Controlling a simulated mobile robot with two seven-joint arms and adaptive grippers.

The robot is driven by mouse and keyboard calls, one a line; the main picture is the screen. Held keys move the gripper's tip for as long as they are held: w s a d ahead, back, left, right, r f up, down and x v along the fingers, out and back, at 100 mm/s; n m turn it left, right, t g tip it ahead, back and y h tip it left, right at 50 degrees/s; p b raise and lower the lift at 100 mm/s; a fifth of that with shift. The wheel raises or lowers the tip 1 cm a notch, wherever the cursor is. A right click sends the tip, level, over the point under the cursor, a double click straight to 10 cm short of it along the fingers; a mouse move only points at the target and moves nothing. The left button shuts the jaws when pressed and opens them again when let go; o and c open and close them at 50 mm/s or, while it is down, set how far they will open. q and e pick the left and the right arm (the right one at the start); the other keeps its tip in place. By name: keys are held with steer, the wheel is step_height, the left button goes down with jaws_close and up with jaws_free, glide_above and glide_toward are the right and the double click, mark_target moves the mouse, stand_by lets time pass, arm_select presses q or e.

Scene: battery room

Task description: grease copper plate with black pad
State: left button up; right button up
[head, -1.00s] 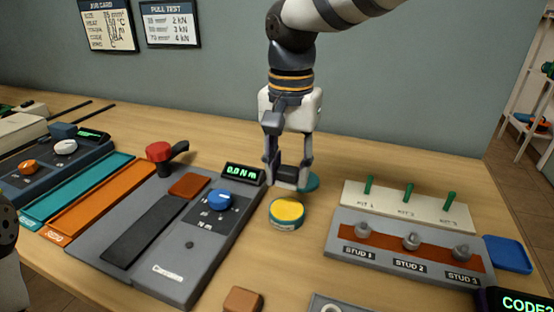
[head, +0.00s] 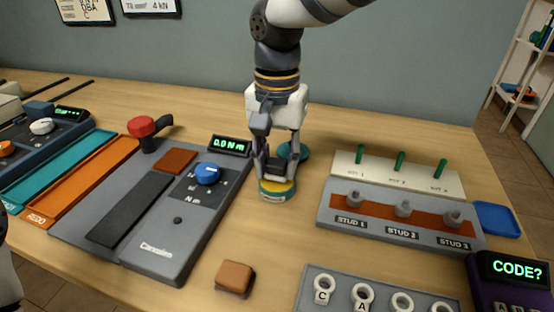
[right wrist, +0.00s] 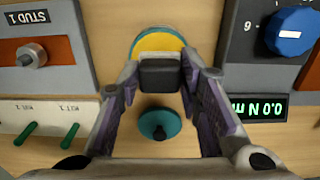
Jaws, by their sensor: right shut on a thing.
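My right gripper (head: 276,170) is shut on the black pad, a small dark block that shows between the fingertips in the right wrist view (right wrist: 161,75). The pad is right over the round teal tin of yellow grease (head: 277,192); it seems to touch the grease, but the contact is hidden. The tin also shows in the right wrist view (right wrist: 157,42). A copper-coloured plate (head: 380,207) runs under the three studs on the grey stud block. A smaller copper-coloured square (head: 175,161) lies on the grey torque tester. My left gripper is out of view.
The tin's teal lid (head: 295,151) lies just behind the tin. The torque tester (head: 150,265) stands left, with a red-knobbed lever behind it. A brown block (head: 235,278), a tray of lettered rings (head: 315,303), a code box (head: 510,268) and a blue tray (head: 497,219) are nearby.

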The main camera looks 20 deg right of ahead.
mark_target(277, 162)
steer(key=shift+f, duration=0.5)
stand_by(0.7)
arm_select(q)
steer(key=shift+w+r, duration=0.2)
arm_select(e)
steer(key=shift+f, duration=0.15)
stand_by(0.9)
step_height(277, 162, up, 3)
steer(key=shift+f+p, duration=0.1)
steer(key=shift+p, duration=0.4)
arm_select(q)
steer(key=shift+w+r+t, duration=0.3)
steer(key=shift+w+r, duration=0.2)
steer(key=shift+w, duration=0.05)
arm_select(e)
steer(key=shift+r, duration=2.2)
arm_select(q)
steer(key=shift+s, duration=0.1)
arm_select(e)
steer(key=shift+f, duration=0.1)
